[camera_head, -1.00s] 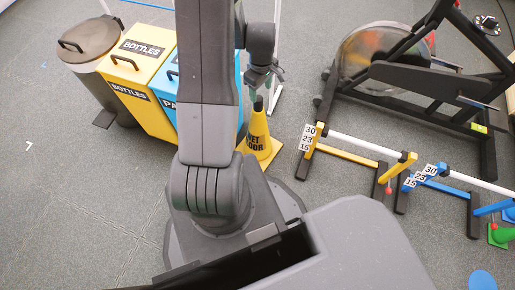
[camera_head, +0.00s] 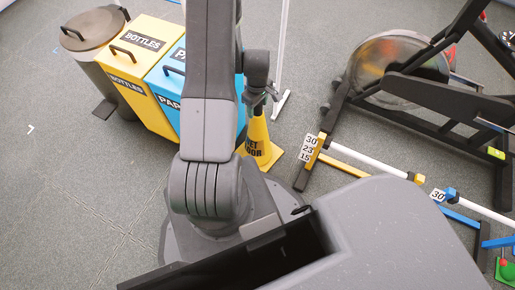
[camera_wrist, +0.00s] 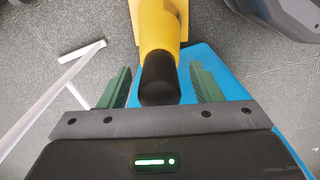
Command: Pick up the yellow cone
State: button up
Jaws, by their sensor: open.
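The yellow cone (camera_head: 262,143) stands upright on the grey floor, with "WET FLOOR" lettering partly hidden behind my arm in the head view. It has a black tip and a square yellow base. In the wrist view the cone (camera_wrist: 160,25) comes in from the top, and its black tip (camera_wrist: 159,78) lies between my two green fingers. My gripper (camera_wrist: 157,85) is open, one finger on each side of the tip with gaps to both. In the head view my gripper (camera_head: 262,97) is at the top of the cone.
A blue bin (camera_head: 170,82), a yellow bin (camera_head: 140,60) and a dark round bin (camera_head: 92,28) stand left of the cone. Yellow and blue hurdles (camera_head: 345,164) and an exercise bike (camera_head: 440,95) stand at right. A white stand (camera_wrist: 50,90) is near my gripper.

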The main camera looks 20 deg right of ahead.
jog(key=shift+f, duration=0.1)
grip_shut()
dwell(1.3)
